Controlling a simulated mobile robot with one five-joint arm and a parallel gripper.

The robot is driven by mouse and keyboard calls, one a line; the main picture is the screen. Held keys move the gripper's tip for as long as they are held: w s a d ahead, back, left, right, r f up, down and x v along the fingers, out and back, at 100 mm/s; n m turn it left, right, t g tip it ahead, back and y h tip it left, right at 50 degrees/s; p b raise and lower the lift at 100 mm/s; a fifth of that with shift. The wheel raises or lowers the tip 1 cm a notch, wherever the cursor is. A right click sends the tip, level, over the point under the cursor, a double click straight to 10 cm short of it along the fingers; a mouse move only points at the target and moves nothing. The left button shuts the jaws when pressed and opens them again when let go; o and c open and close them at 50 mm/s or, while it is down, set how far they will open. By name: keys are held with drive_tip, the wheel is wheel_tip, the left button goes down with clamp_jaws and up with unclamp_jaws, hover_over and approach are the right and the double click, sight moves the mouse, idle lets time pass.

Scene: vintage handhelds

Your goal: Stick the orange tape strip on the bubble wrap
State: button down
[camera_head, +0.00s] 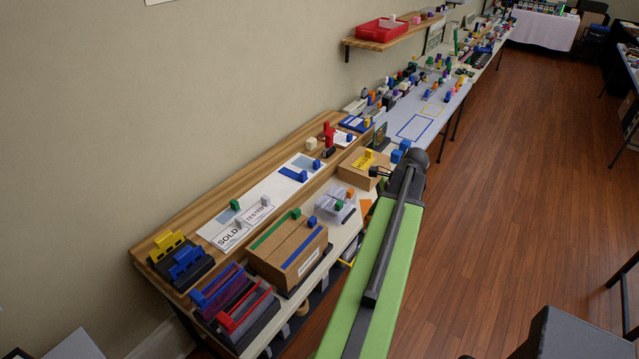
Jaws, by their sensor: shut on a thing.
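A flat orange piece (365,207) lies right of the packet, partly hidden by my green arm. I cannot tell which orange piece is the tape strip. My gripper (379,172) shows as a small dark shape left of the arm's end, at the right side of a cardboard box, beyond the packet. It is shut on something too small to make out.
The cardboard box (361,171) has a yellow label and tab. A larger box (288,252) with green and blue strips stands nearer. A SOLD card (230,238) lies on the wooden riser. A long bench with many small items runs back. The wooden floor (500,200) at right is clear.

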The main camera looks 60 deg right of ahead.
drive_tip(key=w+d+f+m+h+b, duration=0.1)
drive_tip(key=w+d, duration=0.4)
drive_tip(key=w, duration=0.7)
drive_tip(key=w+d+f+m+h+b, duration=0.1)
drive_tip(key=w+d+f+m+b, duration=0.2)
drive_tip(key=w, duration=1)
drive_tip(key=d+m, duration=0.1)
drive_tip(key=m, duration=0.2)
drive_tip(key=shift+d+f+t+h, duration=0.15)
drive_tip(key=shift+d+t+h, duration=0.15)
drive_tip(key=shift+d+t, duration=0.1)
wheel_tip(320, 180, down, 6)
drive_tip(key=b, duration=0.6)
drive_tip(key=shift+a, duration=0.1)
drive_tip(key=shift+f+b, duration=0.2)
drive_tip(key=shift+b, duration=0.15)
drive_tip(key=shift+f+b, duration=0.35)
drive_tip(key=shift+b, duration=0.05)
